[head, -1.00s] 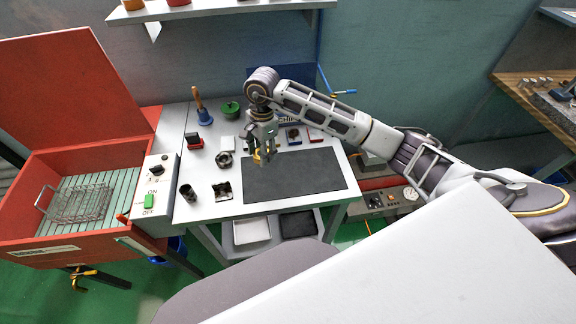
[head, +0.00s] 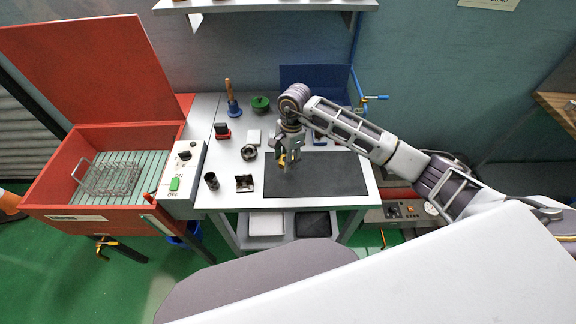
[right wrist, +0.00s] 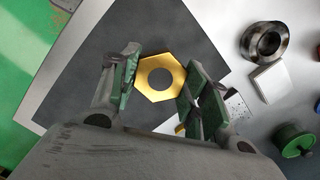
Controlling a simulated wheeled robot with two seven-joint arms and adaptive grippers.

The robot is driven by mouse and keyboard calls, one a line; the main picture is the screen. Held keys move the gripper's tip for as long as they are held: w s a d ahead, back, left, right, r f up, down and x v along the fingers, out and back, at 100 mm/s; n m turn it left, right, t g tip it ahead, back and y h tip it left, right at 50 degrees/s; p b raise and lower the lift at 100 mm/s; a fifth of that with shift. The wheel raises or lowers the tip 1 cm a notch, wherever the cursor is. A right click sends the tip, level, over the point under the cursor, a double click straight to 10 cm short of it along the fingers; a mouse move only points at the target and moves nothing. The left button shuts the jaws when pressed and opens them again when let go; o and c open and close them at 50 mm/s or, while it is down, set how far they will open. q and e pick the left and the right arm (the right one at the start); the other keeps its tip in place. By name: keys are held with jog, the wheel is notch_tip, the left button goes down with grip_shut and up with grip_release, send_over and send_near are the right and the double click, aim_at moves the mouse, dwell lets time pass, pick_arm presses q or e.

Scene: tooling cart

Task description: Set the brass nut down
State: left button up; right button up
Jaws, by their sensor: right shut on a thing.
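The brass nut (right wrist: 160,78) is a gold hexagon with a round hole, seen between the two fingers in the right wrist view. In the head view a small bit of the brass nut (head: 281,160) shows at the fingertips. My right gripper (head: 286,163) is shut on it, pointing down over the far left part of the dark mat (head: 320,178). The mat also fills the background in the right wrist view (right wrist: 190,35). I cannot tell whether the nut touches the mat. My left gripper is not in view.
On the white cart top left of the mat are a steel ring (head: 249,152), a dark cup (head: 211,181), a small metal block (head: 244,183), a red-and-black stamp (head: 222,131), a blue bell (head: 233,104) and a green pot (head: 261,103). Most of the mat is bare.

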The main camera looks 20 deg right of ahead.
jog(key=shift+f, duration=0.65)
jog(key=shift+f+p, duration=0.45)
jog(key=shift+f, duration=1.4)
jog(key=shift+f, duration=0.15)
jog(key=o, duration=1.3)
